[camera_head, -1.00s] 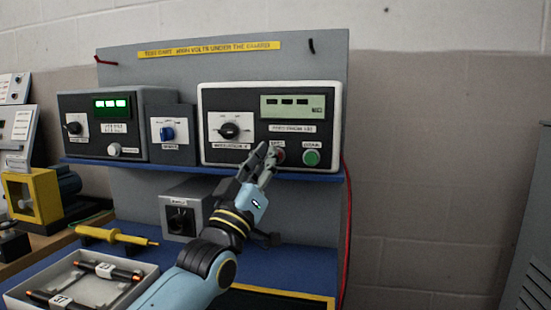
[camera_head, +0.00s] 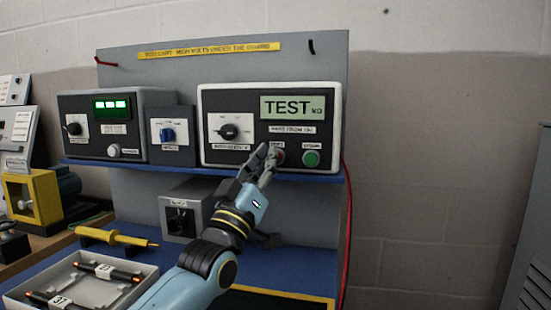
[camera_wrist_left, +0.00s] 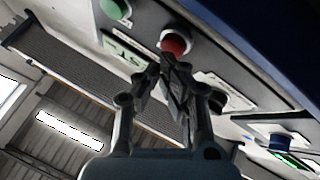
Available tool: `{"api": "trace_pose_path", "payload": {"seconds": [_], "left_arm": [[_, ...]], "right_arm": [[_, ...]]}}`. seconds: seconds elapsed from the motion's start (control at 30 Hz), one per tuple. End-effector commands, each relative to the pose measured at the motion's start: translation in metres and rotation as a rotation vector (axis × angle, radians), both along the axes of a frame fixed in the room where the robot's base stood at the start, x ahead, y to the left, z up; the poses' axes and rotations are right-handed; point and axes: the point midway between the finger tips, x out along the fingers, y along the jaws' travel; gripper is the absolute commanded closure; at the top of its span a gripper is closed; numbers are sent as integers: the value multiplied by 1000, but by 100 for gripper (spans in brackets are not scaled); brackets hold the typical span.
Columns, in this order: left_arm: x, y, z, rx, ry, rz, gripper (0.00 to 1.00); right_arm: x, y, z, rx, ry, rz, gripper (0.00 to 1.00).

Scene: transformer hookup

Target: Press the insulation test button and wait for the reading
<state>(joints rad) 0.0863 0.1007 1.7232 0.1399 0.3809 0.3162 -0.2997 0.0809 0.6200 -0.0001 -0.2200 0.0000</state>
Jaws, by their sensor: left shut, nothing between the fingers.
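The insulation tester (camera_head: 270,102) is a white-framed black unit on the blue shelf, at the right of the panel. Its display (camera_head: 292,107) reads "TEST" with small unit letters. The red test button (camera_head: 280,156) sits at its lower middle, partly hidden by my fingers; it also shows in the left wrist view (camera_wrist_left: 175,44). A green button (camera_head: 311,158) is to its right. My left gripper (camera_head: 270,153) is shut and empty, its fingertips at the red button. In the left wrist view my fingertips (camera_wrist_left: 172,60) meet the button's edge. My right gripper is not in view.
A dark rotary knob (camera_head: 229,131) is left of the button. A second meter (camera_head: 117,125) with a green display and a blue-knob box (camera_head: 172,133) stand farther left. A yellow probe (camera_head: 115,236) and a tray of leads (camera_head: 135,262) lie below.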

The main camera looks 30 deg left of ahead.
Motion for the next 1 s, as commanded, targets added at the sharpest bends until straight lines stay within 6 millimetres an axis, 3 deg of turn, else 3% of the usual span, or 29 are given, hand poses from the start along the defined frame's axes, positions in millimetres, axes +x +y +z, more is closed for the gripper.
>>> {"api": "trace_pose_path", "payload": {"seconds": [0.57, 1.0], "left_arm": [[-16, -4, 1, 0, 0, 0, 100], [-61, -16, 1, -1, 1, 0, 100]], "right_arm": [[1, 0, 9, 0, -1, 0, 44], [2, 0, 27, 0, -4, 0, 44]]}}
